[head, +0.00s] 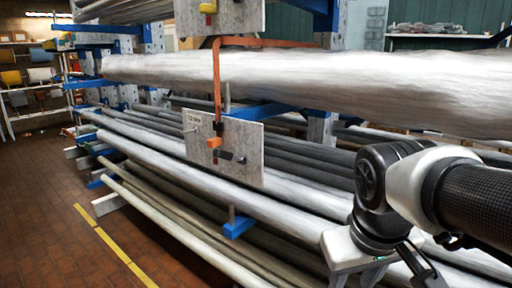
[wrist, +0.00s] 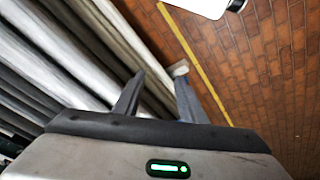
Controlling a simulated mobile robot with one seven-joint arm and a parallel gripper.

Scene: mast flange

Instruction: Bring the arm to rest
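My arm comes in from the right side of the head view, bent at a black and white joint, with my gripper (head: 385,276) low at the bottom edge and partly cut off. In the wrist view, the two grey fingers of my gripper (wrist: 156,88) stand apart with nothing between them. A green light shows on the gripper body. Beyond the fingers are long grey poles and the brick floor. A grey flange plate (head: 240,160) with an orange and a black fitting hangs by an orange strap (head: 217,85) in front of the poles, apart from my gripper.
A rack with blue arms (head: 238,226) bears long grey poles (head: 175,158) beside and below my arm. A thick wrapped mast (head: 320,78) crosses above. The brick floor (head: 55,185) with a yellow line (head: 112,245) is clear at left. Shelves (head: 32,82) stand behind.

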